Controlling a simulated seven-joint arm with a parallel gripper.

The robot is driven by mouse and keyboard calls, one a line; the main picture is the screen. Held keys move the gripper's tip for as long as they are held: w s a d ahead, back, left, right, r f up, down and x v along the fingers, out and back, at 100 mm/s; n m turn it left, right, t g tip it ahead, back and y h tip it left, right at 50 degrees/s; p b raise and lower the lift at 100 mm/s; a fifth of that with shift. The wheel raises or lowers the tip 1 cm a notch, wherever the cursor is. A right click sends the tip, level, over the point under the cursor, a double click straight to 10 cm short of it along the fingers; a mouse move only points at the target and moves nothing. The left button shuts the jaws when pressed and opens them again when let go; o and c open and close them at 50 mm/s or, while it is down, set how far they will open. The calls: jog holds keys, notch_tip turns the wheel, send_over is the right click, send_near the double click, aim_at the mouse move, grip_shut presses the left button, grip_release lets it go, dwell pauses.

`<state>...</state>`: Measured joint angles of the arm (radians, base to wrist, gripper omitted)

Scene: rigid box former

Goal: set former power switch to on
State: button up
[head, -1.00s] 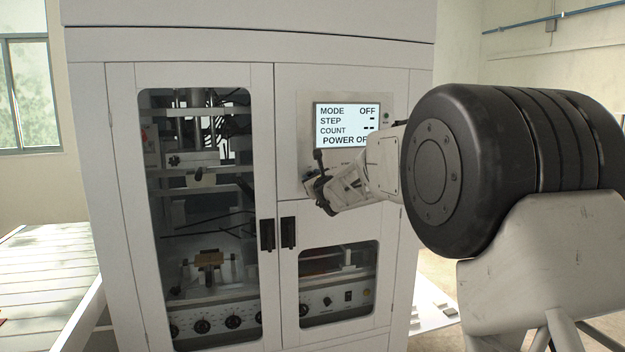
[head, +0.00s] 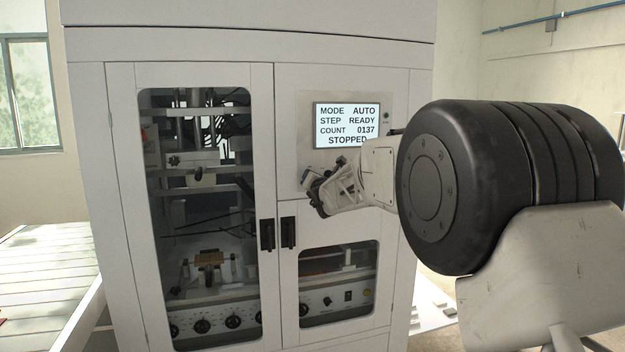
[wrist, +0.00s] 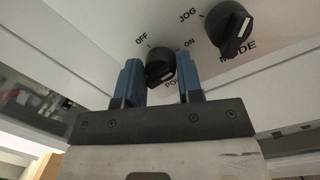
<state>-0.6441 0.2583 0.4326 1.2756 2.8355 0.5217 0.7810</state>
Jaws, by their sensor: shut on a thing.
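The power switch (wrist: 160,72) is a round black knob marked OFF and ON on the former's sloped panel, seen in the wrist view. My gripper (wrist: 158,62) has its blue fingers on either side of this knob and is shut on it. Which mark the knob points to is hard to tell. In the head view my gripper (head: 318,190) is at the panel below the display (head: 347,125) and hides the knob. The display reads MODE AUTO, STEP READY, COUNT 0137, STOPPED. The box former (head: 235,75) is a tall white cabinet.
A black MODE knob (wrist: 230,28) sits close to the right of the power switch in the wrist view. Two black door handles (head: 288,234) are below and left of my gripper. The cabinet's doors are shut. A slatted table (head: 45,270) stands at the left.

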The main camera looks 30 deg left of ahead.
jog(key=shift+d+m, duration=0.1)
jog(key=shift+m, duration=0.5)
jog(key=o, duration=0.9)
jog(key=shift+s+d, duration=0.1)
jog(key=shift+s, duration=0.05)
jog(key=shift+v, duration=3.65)
